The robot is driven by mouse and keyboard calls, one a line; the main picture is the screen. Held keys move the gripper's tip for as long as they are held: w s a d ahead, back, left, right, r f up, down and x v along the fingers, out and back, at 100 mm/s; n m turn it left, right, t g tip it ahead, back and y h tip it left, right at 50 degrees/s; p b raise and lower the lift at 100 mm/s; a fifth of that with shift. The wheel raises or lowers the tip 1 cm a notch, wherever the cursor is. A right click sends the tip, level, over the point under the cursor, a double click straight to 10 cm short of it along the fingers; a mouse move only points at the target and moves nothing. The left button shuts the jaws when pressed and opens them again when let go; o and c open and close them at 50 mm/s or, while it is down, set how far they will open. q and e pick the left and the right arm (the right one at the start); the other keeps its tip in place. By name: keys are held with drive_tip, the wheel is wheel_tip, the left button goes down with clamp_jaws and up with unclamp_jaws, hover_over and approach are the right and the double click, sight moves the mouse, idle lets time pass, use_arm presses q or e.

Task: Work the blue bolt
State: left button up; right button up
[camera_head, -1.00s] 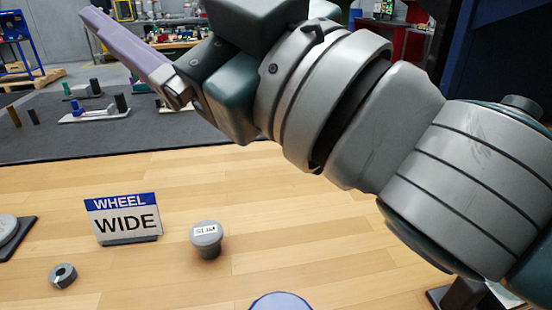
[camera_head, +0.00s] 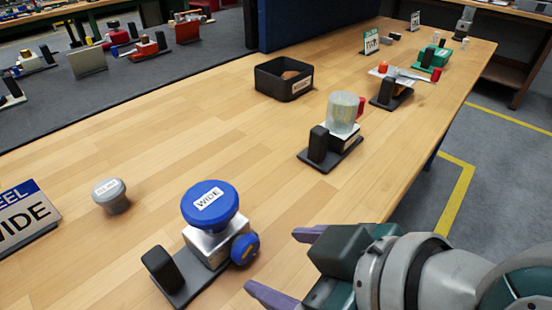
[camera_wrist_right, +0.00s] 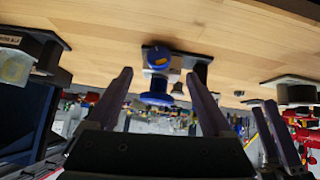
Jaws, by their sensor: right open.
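The valve unit (camera_head: 206,245) is a silver block on a dark base, with a blue wheel (camera_head: 209,203) labelled WIDE on top. A round blue bolt head (camera_head: 244,249) faces right from its side. In the right wrist view, which is upside down, the bolt head (camera_wrist_right: 157,57) and wheel (camera_wrist_right: 156,98) show between the finger lines. My right gripper (camera_head: 288,265) is open and empty, to the right of the bolt and apart from it. A second pair of fingers (camera_wrist_right: 277,130), apparently my left gripper, shows at the right of the wrist view; its opening is unclear.
A dark post (camera_head: 162,268) stands on the valve's base at the left. A grey SLIM knob (camera_head: 111,196) and a WHEEL WIDE sign (camera_head: 24,215) lie further left. A clear-topped unit (camera_head: 338,130) and a black bin (camera_head: 284,80) stand behind. Bare wood lies between them.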

sight(251, 251)
use_arm(q)
drive_tip(key=b+x, duration=0.2)
drive_tip(key=shift+s+f, duration=0.2)
drive_tip(key=shift+f, duration=0.2)
use_arm(e)
drive_tip(key=x, duration=0.8)
drive_tip(key=shift+w+a+f, duration=0.1)
drive_tip(key=shift+w+a, duration=0.1)
drive_tip(key=shift+c, duration=0.4)
clamp_jaws()
use_arm(q)
drive_tip(key=shift+r, duration=0.1)
use_arm(e)
drive_tip(key=shift+w+d+m+g+y, duration=0.15)
drive_tip(key=shift+m+g+y, duration=0.15)
drive_tip(key=shift+g+y, duration=0.15)
use_arm(q)
drive_tip(key=shift+f+b, duration=0.6)
drive_tip(key=shift+b, duration=0.1)
use_arm(e)
drive_tip(key=shift+f+m+g+y, duration=0.2)
drive_tip(key=shift+m+g+y, duration=0.35)
drive_tip(key=shift+g, duration=0.2)
drive_tip(key=shift+r, duration=0.1)
